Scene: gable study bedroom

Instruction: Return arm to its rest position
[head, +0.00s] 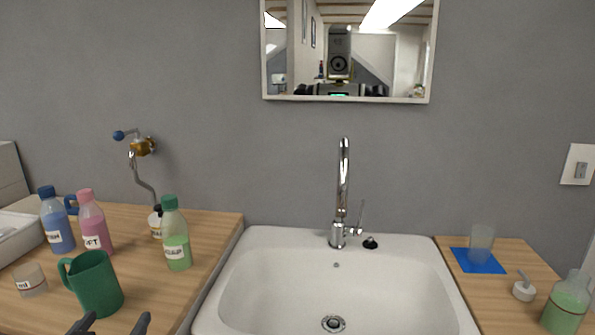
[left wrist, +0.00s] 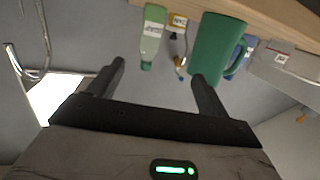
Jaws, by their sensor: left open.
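My left gripper (head: 111,325) shows only as two dark fingertips at the bottom left of the head view, just in front of the green mug (head: 96,284). In the left wrist view my left gripper (left wrist: 157,75) has its fingers spread with nothing between them. That view is upside down, with the green mug (left wrist: 215,48) beyond one finger; I cannot tell whether they touch. My right gripper is not in view.
The left wooden counter (head: 215,228) holds a blue bottle (head: 56,222), pink bottle (head: 93,225), green bottle (head: 175,238) and small jar (head: 30,281). A white sink (head: 270,275) with a tall faucet (head: 342,190) is central. The right counter (head: 505,300) holds a tumbler (head: 481,243) and green-filled bottle (head: 566,305).

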